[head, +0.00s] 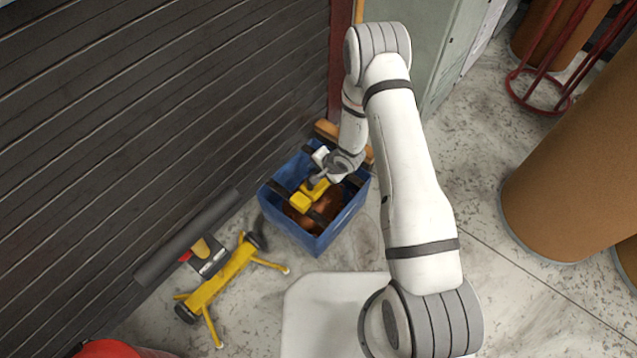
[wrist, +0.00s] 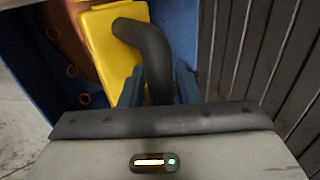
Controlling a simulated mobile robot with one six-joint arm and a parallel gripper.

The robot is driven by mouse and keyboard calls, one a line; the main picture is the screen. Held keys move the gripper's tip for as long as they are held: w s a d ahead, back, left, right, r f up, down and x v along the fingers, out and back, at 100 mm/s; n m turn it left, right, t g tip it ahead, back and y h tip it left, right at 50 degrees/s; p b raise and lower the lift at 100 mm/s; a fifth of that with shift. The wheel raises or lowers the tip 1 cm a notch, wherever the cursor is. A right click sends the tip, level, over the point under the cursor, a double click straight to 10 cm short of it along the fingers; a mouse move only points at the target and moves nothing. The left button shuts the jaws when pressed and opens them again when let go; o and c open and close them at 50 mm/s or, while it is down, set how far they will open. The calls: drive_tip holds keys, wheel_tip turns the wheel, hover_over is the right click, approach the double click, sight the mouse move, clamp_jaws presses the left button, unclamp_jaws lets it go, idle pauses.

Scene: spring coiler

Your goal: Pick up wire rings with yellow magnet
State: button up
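The yellow magnet (wrist: 104,48) has a dark curved handle (wrist: 150,55) in the wrist view. My gripper (wrist: 160,88) has its two bluish fingers on either side of this handle, close against it, and appears shut on it. In the head view my gripper (head: 322,178) is over the blue bin with the yellow magnet (head: 314,190) below it, inside the bin. I cannot tell whether any ring touches the magnet.
The blue bin (head: 283,222) stands on the floor with dark straps and brownish contents. A ribbed dark wall (head: 150,110) rises to the left. A yellow wheeled stand (head: 225,275) is at front left. Large brown drums (head: 565,190) stand right.

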drive_tip(key=shift+c, duration=0.4)
clamp_jaws()
drive_tip(key=shift+w+a, duration=0.1)
drive_tip(key=shift+w, duration=0.05)
idle(0.9)
